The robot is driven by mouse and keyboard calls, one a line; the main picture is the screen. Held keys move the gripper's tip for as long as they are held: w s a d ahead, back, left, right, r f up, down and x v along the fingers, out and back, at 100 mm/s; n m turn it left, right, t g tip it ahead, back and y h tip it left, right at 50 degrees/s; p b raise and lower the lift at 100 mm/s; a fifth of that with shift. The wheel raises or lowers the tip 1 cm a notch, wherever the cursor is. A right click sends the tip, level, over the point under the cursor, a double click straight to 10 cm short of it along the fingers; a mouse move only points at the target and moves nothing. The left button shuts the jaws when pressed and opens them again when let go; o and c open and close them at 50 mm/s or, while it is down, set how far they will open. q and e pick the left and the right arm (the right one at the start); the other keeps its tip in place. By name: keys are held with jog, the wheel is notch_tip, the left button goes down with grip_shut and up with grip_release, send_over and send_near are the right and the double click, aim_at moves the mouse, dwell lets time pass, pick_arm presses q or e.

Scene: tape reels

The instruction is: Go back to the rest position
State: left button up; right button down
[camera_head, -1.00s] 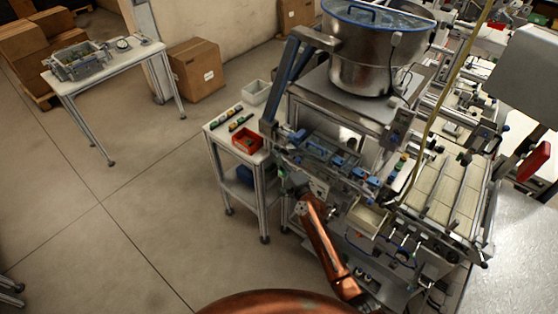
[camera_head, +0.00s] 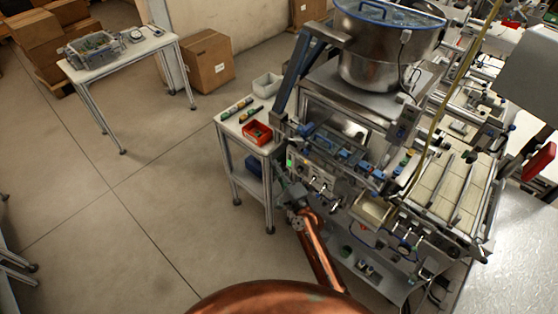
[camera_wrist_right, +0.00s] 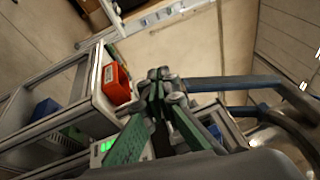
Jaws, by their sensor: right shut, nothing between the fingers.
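My right gripper (camera_head: 284,186) is at the front of the machine, beside the small white side table, in the head view. In the right wrist view its green-sided fingers (camera_wrist_right: 160,76) meet at the tips with nothing between them. My copper-coloured right arm reaches up to it from the bottom of the head view. My left gripper is not in view.
The machine (camera_head: 340,165) with its steel bowl (camera_head: 375,60) stands close to the right gripper. The side table (camera_head: 240,138) holds a red bin (camera_head: 257,132); the bin also shows in the wrist view (camera_wrist_right: 116,84). Open floor (camera_head: 150,220) lies to the left.

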jog(key=shift+s+a, duration=0.15)
jog(key=shift+a, duration=0.05)
dwell(0.3)
jog(key=shift+f, duration=0.1)
